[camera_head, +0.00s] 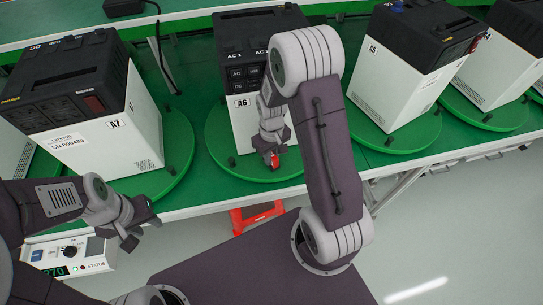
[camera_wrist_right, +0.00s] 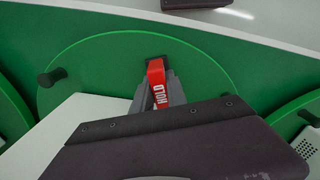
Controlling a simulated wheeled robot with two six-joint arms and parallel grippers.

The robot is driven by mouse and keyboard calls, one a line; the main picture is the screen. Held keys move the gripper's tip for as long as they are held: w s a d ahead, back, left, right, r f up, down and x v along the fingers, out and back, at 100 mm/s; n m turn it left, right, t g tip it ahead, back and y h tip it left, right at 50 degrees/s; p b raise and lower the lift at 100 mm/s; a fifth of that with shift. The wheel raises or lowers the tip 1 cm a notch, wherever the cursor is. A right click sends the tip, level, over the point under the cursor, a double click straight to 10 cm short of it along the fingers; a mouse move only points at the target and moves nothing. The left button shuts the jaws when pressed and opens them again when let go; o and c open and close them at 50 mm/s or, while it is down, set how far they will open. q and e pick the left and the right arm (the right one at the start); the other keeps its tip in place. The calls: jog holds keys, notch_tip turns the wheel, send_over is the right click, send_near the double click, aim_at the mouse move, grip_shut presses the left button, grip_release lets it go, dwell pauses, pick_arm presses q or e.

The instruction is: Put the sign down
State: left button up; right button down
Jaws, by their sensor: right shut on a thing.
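A small red sign (camera_wrist_right: 156,82) lettered HOLD is between the fingers of my right gripper (camera_wrist_right: 158,92) in the right wrist view. In the head view the red sign (camera_head: 272,160) shows as a small red patch at the tip of my right gripper (camera_head: 271,150), in front of the unit labelled A6 (camera_head: 243,125). The right gripper is shut on it, over the front of the green turntable (camera_head: 220,150). I cannot tell whether the sign touches the turntable. My left gripper (camera_head: 144,228) is at lower left, in front of the turntable under A7, empty, its fingers apart.
Units A7 (camera_head: 140,125) and A5 (camera_head: 385,75) stand on turntables either side of A6. A small peg (camera_wrist_right: 52,77) stands at the disc's rim. A status box (camera_head: 65,258) is at lower left. A red stool (camera_head: 255,215) is below the table edge.

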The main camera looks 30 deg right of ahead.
jog(key=shift+f, duration=0.2)
jog(key=c, duration=1.3)
grip_release()
jog(key=shift+r, duration=0.2)
notch_tip(320, 180, up, 12)
jog(key=p, duration=0.2)
jog(key=s+a, duration=0.1)
jog(key=s, duration=0.2)
jog(key=s+a+f+m, duration=0.1)
jog(key=s, duration=0.2)
jog(key=s+a+m+t, duration=0.1)
jog(key=s+a, duration=0.1)
jog(key=s, duration=0.1)
jog(key=shift+s+f, duration=0.15)
jog(key=shift+f, duration=0.1)
